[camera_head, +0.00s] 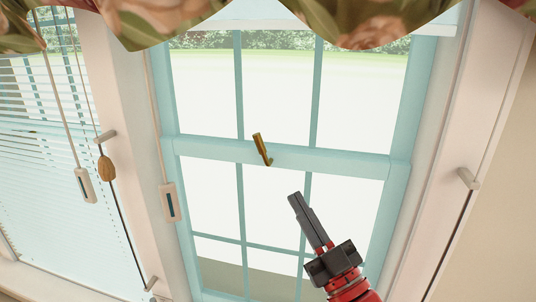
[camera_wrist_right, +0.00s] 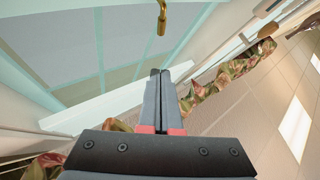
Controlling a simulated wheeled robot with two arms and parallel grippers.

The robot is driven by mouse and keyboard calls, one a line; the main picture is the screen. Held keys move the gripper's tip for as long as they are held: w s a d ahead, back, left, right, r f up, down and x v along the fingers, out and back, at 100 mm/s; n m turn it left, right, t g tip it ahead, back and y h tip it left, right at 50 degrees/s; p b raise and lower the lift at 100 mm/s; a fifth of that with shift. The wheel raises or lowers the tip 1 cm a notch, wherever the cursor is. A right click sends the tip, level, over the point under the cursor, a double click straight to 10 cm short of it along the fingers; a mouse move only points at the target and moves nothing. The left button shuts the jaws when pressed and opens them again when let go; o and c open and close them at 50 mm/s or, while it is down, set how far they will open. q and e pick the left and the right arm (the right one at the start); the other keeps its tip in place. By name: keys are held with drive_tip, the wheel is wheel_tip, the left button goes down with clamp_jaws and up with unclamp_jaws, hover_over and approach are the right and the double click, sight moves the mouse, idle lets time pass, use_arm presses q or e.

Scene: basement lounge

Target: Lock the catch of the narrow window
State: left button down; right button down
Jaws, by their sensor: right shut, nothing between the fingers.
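The narrow window (camera_head: 173,95) has a pale blue frame with a horizontal middle rail (camera_head: 330,161). A brass catch (camera_head: 262,149) sits on that rail, its lever slanting up and to the left in the head view. The catch also shows at the top of the right wrist view (camera_wrist_right: 162,18). My right gripper (camera_head: 295,197) is shut and empty. Its tips are below and to the right of the catch, apart from it in the picture. The shut fingers also show in the right wrist view (camera_wrist_right: 160,72). My left gripper is not in view.
A floral valance (camera_head: 170,20) hangs across the top. Blinds (camera_head: 40,130) cover another window at the left. Cords with a wooden pull (camera_head: 106,169) and pale handles (camera_head: 170,202) hang between the windows. Pale pegs (camera_head: 467,179) stick out from the side trim.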

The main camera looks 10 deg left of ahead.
sight(258, 139)
drive_tip(key=shift+w+a+f+p+x, duration=0.1)
drive_tip(key=shift+w+f+p+x, duration=0.25)
drive_tip(key=shift+p+x, duration=1.2)
drive_tip(key=shift+w+a+f+p+x, duration=0.1)
drive_tip(key=shift+w+f+p+x, duration=0.25)
drive_tip(key=shift+x, duration=2.35)
drive_tip(key=shift+w+f+p+x, duration=0.15)
drive_tip(key=shift+f+p+x, duration=0.5)
drive_tip(key=shift+x, duration=1.5)
drive_tip(key=shift+r, duration=0.2)
